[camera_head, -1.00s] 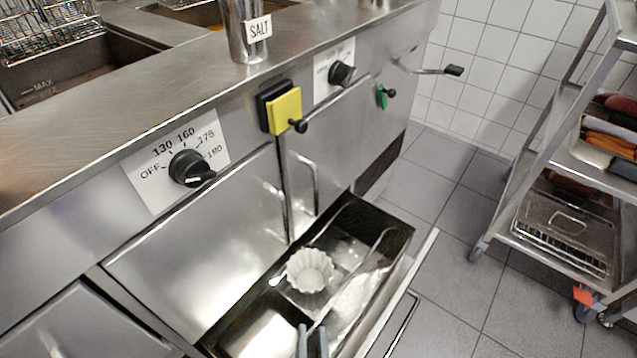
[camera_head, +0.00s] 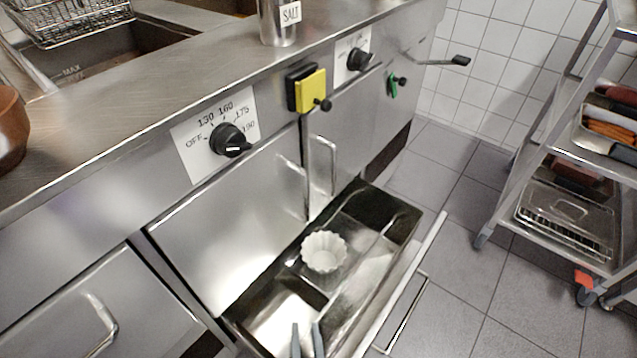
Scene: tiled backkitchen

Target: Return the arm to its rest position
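My gripper (camera_head: 307,338) shows at the bottom edge of the head view, as two grey fingers with a narrow gap between them. Nothing shows between the fingers. The rest of my arm is out of the picture. The fingers appear in front of the near part of an open drawer (camera_head: 432,240). A white fluted cup (camera_head: 324,251) sits in a compartment of that drawer, beyond the fingers and apart from them.
The drawer juts out from the steel counter (camera_head: 150,100). A dial (camera_head: 230,140), a yellow switch (camera_head: 311,92) and a salt shaker (camera_head: 281,22) are above it. A wheeled rack (camera_head: 520,185) stands right. Tiled floor (camera_head: 450,290) between is clear.

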